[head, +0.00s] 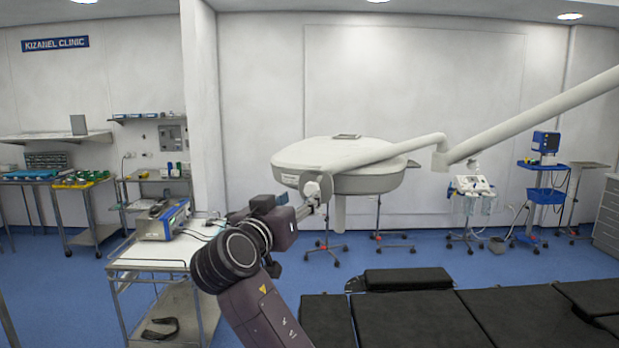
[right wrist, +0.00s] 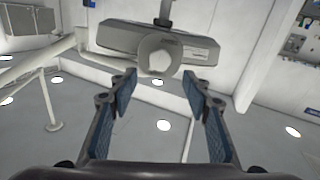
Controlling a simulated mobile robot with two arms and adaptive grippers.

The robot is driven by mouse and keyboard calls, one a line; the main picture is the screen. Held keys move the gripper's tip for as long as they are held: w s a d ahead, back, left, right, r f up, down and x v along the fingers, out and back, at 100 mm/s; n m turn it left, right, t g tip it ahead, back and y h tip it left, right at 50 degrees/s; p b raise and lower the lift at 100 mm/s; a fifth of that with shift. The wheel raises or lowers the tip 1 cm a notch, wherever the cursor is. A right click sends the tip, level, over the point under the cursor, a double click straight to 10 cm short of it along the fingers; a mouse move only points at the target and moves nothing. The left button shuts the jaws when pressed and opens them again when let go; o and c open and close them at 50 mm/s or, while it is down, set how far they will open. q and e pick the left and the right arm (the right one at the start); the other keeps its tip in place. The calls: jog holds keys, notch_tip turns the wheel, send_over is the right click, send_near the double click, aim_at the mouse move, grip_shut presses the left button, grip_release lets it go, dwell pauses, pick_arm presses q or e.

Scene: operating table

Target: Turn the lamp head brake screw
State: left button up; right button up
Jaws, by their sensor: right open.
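The white lamp head (head: 385,180) hangs from its jointed arm above the operating table. A pale round knob, the brake screw (head: 312,187), sticks out at its left end. In the right wrist view the lamp head (right wrist: 115,36) is at the top, and the knob (right wrist: 160,54) on its near side has a faceted outline. My right gripper (head: 316,205) is close to the knob in the head view. In the right wrist view my right gripper (right wrist: 160,85) is open and empty, with the knob just beyond and between its fingertips. My left gripper is out of view.
The lamp arm (head: 540,115) runs up to the right. The black operating table (head: 410,318) lies below right. A steel cart (head: 150,262) with a device stands left of my right arm. Stands and a blue monitor cart (head: 545,185) are at the back right.

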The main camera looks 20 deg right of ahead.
aim_at(311, 189)
jog(key=p+x, duration=0.4)
jog(key=x, duration=0.3)
jog(key=shift+w+d, duration=0.25)
jog(key=shift+w, duration=0.05)
jog(key=shift+f, duration=0.1)
jog(key=c, duration=1.2)
jog(key=shift+o, duration=0.2)
jog(key=m+b, duration=0.1)
jog(key=b, duration=0.1)
jog(key=m+b, duration=0.1)
jog(key=b, duration=0.2)
jog(key=shift+f, duration=0.25)
jog(key=shift+r+m+b, duration=0.25)
jog(key=shift+m+b, duration=0.25)
jog(key=shift+b, duration=0.35)
